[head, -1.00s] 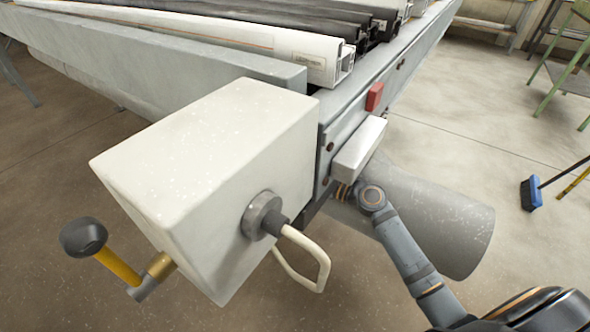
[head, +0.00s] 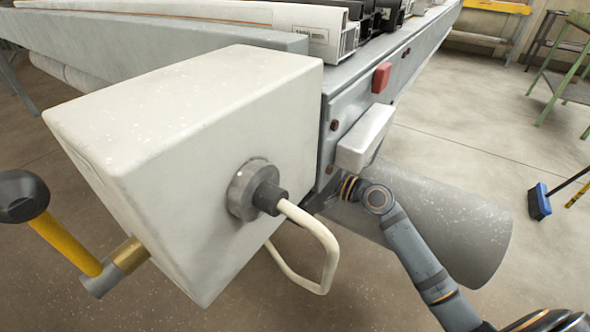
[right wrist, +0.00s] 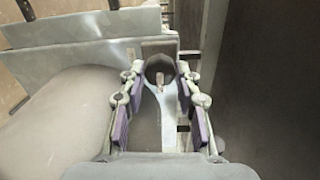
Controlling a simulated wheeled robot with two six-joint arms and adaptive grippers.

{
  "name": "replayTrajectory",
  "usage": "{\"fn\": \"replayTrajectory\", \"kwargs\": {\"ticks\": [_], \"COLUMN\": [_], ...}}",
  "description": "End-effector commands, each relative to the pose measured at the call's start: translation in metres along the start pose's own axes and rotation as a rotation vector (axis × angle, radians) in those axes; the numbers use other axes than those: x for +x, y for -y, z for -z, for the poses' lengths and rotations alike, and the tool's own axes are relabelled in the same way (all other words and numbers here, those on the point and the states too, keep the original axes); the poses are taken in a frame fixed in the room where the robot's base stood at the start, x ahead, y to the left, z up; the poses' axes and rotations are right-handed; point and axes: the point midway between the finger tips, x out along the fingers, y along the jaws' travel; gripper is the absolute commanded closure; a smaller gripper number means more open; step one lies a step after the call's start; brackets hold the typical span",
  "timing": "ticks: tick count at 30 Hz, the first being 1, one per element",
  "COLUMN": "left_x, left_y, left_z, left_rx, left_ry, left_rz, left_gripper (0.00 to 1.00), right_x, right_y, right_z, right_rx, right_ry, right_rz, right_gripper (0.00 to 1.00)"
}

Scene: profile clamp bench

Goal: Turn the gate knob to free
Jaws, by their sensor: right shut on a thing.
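The gate knob (right wrist: 157,70) shows in the right wrist view as a dark round piece with a pinkish mark on it. My right gripper (right wrist: 160,78) has its two purple-padded fingers on either side of the knob and is shut on it. In the head view my right forearm reaches from the lower right to just below a small pale box on the bench end. The right fingers and the knob are hidden there. My left gripper is in neither view.
A big white box (head: 190,150) with a cream bent handle (head: 318,240) and a yellow-armed crank (head: 65,243) fills the left. A red block (head: 381,77) and the small pale box (head: 365,138) sit on the bench end. A grey cylinder (head: 465,235) lies behind my right arm.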

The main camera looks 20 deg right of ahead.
Motion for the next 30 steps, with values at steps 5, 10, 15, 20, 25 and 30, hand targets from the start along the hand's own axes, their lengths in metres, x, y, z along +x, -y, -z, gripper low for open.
{"fn": "replayTrajectory", "kwargs": {"ticks": [5, 10, 15, 20, 25, 30], "left_x": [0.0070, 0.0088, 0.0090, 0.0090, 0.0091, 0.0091], "left_y": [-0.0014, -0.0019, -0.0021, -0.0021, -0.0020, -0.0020], "left_z": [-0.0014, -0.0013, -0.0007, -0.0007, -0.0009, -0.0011], "left_rx": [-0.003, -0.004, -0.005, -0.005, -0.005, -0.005], "left_ry": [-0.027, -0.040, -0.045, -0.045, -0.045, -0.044], "left_rz": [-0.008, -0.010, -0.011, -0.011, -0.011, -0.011], "left_gripper": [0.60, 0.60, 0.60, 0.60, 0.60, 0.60], "right_x": [-0.0001, -0.0002, -0.0002, -0.0002, -0.0002, -0.0001], "right_y": [-0.0024, -0.0017, -0.0013, -0.0012, -0.0012, -0.0008], "right_z": [0.0001, 0.0000, -0.0001, -0.0001, 0.0000, 0.0000], "right_rx": [-0.060, -0.089, -0.098, -0.098, -0.097, -0.096], "right_ry": [0.001, 0.001, 0.001, 0.001, 0.001, 0.001], "right_rz": [-0.003, -0.003, -0.003, -0.003, -0.003, -0.002], "right_gripper": [0.99, 0.99, 0.99, 0.99, 0.61, 0.44]}}
